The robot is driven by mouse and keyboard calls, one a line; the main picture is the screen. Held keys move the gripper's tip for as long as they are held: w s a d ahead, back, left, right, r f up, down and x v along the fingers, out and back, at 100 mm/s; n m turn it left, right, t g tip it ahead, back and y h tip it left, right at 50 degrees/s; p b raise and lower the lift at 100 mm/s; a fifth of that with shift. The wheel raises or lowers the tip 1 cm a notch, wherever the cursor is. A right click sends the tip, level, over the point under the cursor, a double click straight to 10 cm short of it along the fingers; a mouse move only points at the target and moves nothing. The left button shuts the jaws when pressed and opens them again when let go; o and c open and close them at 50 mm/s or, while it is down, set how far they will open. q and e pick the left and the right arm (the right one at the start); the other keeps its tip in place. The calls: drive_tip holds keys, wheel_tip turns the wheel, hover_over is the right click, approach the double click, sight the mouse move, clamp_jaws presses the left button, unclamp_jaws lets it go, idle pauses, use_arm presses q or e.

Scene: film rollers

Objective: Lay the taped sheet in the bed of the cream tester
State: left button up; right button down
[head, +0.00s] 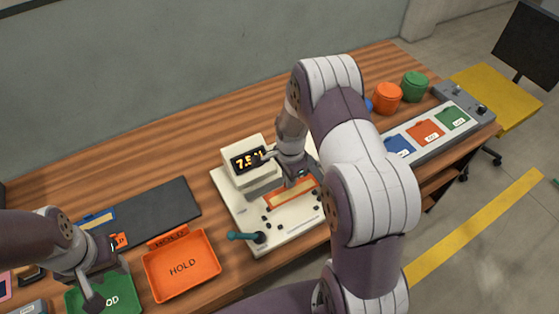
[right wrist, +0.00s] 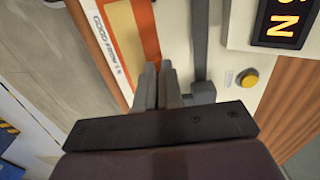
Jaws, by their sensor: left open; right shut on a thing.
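The cream tester (head: 245,205) stands in the middle of the table, with a lit display (head: 248,160) reading about 7.5 N and a teal lever (head: 246,237) at its front left. The taped sheet (head: 293,192), tan with an orange band, is over the tester's bed; it also shows in the right wrist view (right wrist: 124,42). My right gripper (head: 294,178) is shut on the sheet's edge, its fingers (right wrist: 158,80) at the orange side. I cannot tell whether the sheet touches the bed. My left gripper (head: 108,282) is open and empty over the green tray.
An orange HOLD tray (head: 180,285) and a green tray (head: 88,306) lie at the front left. A dark mat (head: 150,212) is behind them. Orange (head: 387,97) and green (head: 414,86) round containers and a grey panel with coloured cards (head: 440,128) are at the right.

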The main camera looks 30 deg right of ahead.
drive_tip(key=shift+s, duration=0.25)
drive_tip(key=shift+s+f+b, duration=0.35)
drive_tip(key=shift+s+b, duration=0.35)
drive_tip(key=shift+s, duration=0.1)
drive_tip(key=b, duration=0.3)
hover_over(290, 203)
wheel_tip(290, 203, down, 4)
drive_tip(key=shift+w+f, duration=0.1)
drive_tip(key=shift+s+f+b, duration=0.3)
drive_tip(key=shift+f+b, duration=0.45)
drive_tip(key=shift+b, duration=0.1)
drive_tip(key=shift+f, duration=0.3)
drive_tip(key=shift+w+f+b, duration=0.15)
drive_tip(key=shift+f+b, duration=0.25)
drive_tip(key=shift+f, duration=0.1)
use_arm(q)
wheel_tip(290, 203, down, 6)
drive_tip(key=s, duration=0.1)
drive_tip(key=shift+s+f, duration=0.25)
drive_tip(key=shift+s, duration=0.1)
drive_tip(key=shift+r, duration=0.2)
use_arm(e)
drive_tip(key=shift+r, duration=0.1)
